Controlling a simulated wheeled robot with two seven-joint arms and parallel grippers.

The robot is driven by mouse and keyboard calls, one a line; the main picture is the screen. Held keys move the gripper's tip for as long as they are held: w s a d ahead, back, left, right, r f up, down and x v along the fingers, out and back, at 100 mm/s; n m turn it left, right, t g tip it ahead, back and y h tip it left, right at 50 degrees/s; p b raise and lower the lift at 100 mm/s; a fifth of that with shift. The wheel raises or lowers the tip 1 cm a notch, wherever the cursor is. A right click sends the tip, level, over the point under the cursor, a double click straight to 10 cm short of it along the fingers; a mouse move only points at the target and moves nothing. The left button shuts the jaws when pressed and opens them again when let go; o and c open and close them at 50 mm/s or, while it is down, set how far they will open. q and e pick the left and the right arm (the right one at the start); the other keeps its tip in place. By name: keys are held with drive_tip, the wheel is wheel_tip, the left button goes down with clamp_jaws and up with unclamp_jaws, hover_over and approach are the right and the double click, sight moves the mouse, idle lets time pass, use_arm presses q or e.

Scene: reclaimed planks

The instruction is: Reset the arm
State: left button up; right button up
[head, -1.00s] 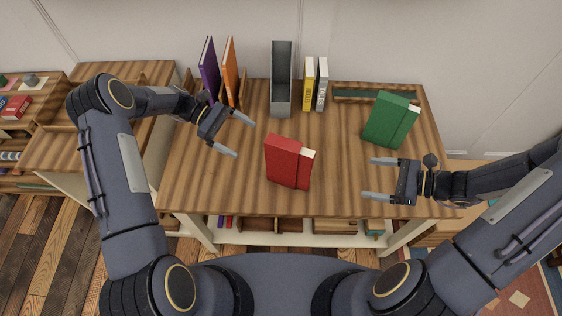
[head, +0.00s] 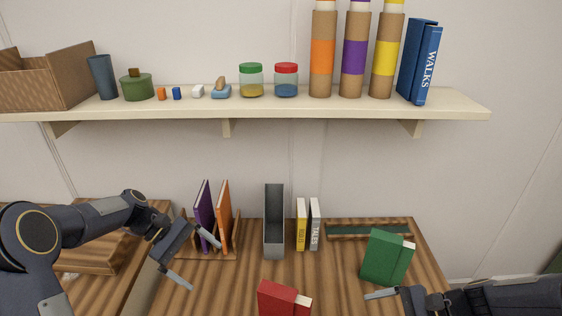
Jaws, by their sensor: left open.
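My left gripper (head: 202,265) is open and empty, over the left edge of the plank desk (head: 230,290), left of the red book and in front of the purple and orange books. My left arm comes in bent from the left edge. My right gripper (head: 372,306) is at the bottom edge, just in front of the green book (head: 386,257). Only one of its fingers shows clearly; the other is cut off by the frame. The red book (head: 278,298) stands between the grippers, its lower part cut off.
A purple book (head: 203,217) and orange book (head: 223,217) lean in a wooden rack. A grey holder (head: 273,222), yellow book (head: 301,225) and white book (head: 314,225) stand behind. A wall shelf (head: 300,108) with jars, tubes and blue books hangs above.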

use_arm(q)
drive_tip(key=s+r+m+t+y+b, duration=0.1)
drive_tip(key=s+r+m+t+y, duration=0.2)
drive_tip(key=s, duration=0.6)
drive_tip(key=s+r+m+t+y+b, duration=0.1)
drive_tip(key=s+r+m+t+y, duration=0.15)
drive_tip(key=s+r, duration=0.5)
drive_tip(key=s+f+m+t, duration=0.3)
drive_tip(key=s+f+m, duration=0.1)
drive_tip(key=s, duration=0.4)
drive_tip(key=shift+s+a+f, duration=0.2)
drive_tip(key=shift+s+f, duration=0.15)
drive_tip(key=shift+f, duration=0.1)
use_arm(e)
drive_tip(key=s+r+n+t+h, duration=0.3)
drive_tip(key=s+r+n+h, duration=0.4)
drive_tip(key=n, duration=0.7)
drive_tip(key=s+a+r, duration=0.1)
drive_tip(key=s+r, duration=0.1)
drive_tip(key=s, duration=0.2)
drive_tip(key=shift+s, duration=0.35)
